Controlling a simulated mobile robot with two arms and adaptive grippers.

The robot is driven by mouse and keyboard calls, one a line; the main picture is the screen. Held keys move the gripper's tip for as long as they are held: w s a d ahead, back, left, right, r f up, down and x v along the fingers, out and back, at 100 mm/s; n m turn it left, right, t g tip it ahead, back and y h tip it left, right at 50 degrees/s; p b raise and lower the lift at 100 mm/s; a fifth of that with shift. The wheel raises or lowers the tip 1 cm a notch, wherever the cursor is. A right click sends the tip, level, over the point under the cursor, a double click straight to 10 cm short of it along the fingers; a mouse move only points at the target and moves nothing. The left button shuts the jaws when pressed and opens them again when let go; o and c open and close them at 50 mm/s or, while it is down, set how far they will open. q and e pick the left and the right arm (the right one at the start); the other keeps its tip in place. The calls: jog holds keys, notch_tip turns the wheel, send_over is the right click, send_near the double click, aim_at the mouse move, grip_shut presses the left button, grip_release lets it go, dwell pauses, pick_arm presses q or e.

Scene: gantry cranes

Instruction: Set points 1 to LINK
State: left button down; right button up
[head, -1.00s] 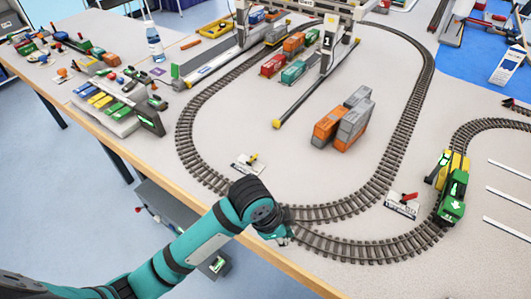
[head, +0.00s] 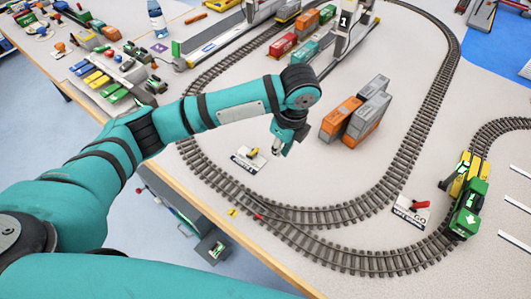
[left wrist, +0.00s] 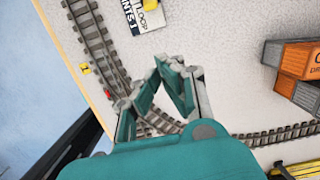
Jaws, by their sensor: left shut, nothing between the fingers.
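The points 1 lever plate (head: 248,160) lies on the table inside the loop of track, with a small yellow lever on it. In the left wrist view the plate (left wrist: 147,17) is cut off at the top edge, and its label reads "LOOP" and "POINTS 1", partly cut. My left gripper (head: 277,149) is just right of the plate in the head view, apart from the lever, shut and empty. Its fingertips also show in the left wrist view (left wrist: 178,67). I cannot tell which side the lever is set to. My right gripper is not in view.
A second plate with a red lever (head: 412,208) lies at the right. Grey and orange containers (head: 357,110) stand right of my gripper. A green and yellow locomotive (head: 470,195) stands on the right track. Red and yellow markers (head: 232,212) sit by the front track junction.

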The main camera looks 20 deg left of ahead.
aim_at(272, 172)
pick_arm(q)
jog(key=f, duration=0.3)
jog(key=a+f, duration=0.1)
jog(key=f, duration=0.5)
jog(key=shift+w+a+f, duration=0.2)
jog(key=shift+w+f, duration=0.05)
jog(key=shift+f, duration=0.05)
jog(key=a, duration=0.1)
jog(key=w+a+r+p, duration=0.1)
jog(key=shift+a+r, duration=0.15)
jog(key=shift+a, duration=0.2)
jog(key=shift+w+a+r+p, duration=0.15)
jog(key=shift+a+p, duration=0.15)
jog(key=shift+a, duration=0.05)
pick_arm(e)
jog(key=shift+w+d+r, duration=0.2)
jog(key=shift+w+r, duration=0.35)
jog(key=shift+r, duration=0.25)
pick_arm(q)
jog(key=shift+a+r+h+p, duration=0.2)
jog(key=shift+h+p, duration=0.1)
jog(key=shift+p, duration=0.1)
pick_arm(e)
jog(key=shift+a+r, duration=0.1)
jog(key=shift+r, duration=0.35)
